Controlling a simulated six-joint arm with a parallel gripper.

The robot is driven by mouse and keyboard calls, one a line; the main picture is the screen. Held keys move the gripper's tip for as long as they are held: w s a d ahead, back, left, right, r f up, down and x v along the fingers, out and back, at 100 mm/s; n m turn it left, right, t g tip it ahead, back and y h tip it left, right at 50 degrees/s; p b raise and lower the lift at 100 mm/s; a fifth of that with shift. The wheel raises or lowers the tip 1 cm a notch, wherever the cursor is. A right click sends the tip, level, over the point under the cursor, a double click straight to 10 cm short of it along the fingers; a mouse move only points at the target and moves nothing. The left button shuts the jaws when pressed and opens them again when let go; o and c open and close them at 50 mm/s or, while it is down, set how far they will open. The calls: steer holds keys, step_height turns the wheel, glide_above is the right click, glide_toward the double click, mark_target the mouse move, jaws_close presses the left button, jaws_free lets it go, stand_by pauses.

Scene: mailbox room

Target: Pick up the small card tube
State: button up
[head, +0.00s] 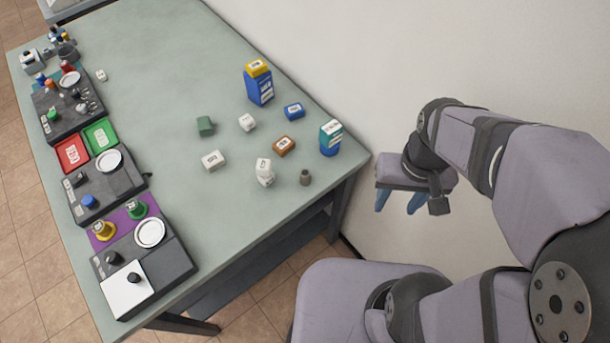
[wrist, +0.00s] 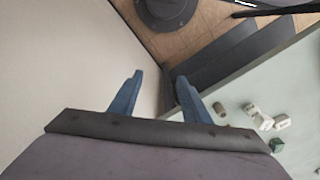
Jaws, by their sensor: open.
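The small card tube (head: 305,177) is a short brown-grey cylinder standing near the table's right corner in the head view. It also shows in the wrist view (wrist: 221,109), close to the table edge, right of the fingers. A white container (head: 264,172) stands just left of it in the head view, apart from it. My gripper (head: 398,206) is off the table to the right of the tube, with its blue fingers pointing down. In the wrist view the two fingers (wrist: 157,88) are spread apart with nothing between them.
A brown box (head: 284,146), a teal bottle (head: 330,138), a white box (head: 213,160) and a green block (head: 205,126) stand around the tube. Stations with plates and trays line the left edge. The wall (head: 360,60) runs behind the table (head: 170,120).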

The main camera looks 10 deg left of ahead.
steer(key=r, duration=0.2)
steer(key=n+t+y+b, duration=0.1)
steer(key=t+y+b, duration=0.2)
steer(key=t, duration=0.1)
glide_toward(307, 171)
steer(key=d+r, duration=0.2)
steer(key=d, duration=0.1)
steer(key=w+a+m+t+b, duration=0.1)
steer(key=w+a+t+b, duration=0.15)
steer(key=a, duration=0.35)
steer(key=w+a+t+b, duration=0.1)
steer(key=w+a+t, duration=0.3)
steer(key=a, duration=0.1)
steer(key=s+d+r+m+t+h+b, duration=0.2)
steer(key=s+d+t+h+b, duration=0.2)
steer(key=s+t+h, duration=0.3)
steer(key=shift+g+y, duration=0.25)
steer(key=shift+y, duration=0.05)
step_height(307, 171, down, 14)
steer(key=shift+d+f, duration=0.15)
steer(key=shift+p+x, duration=0.95)
steer(key=shift+x, duration=2.65)
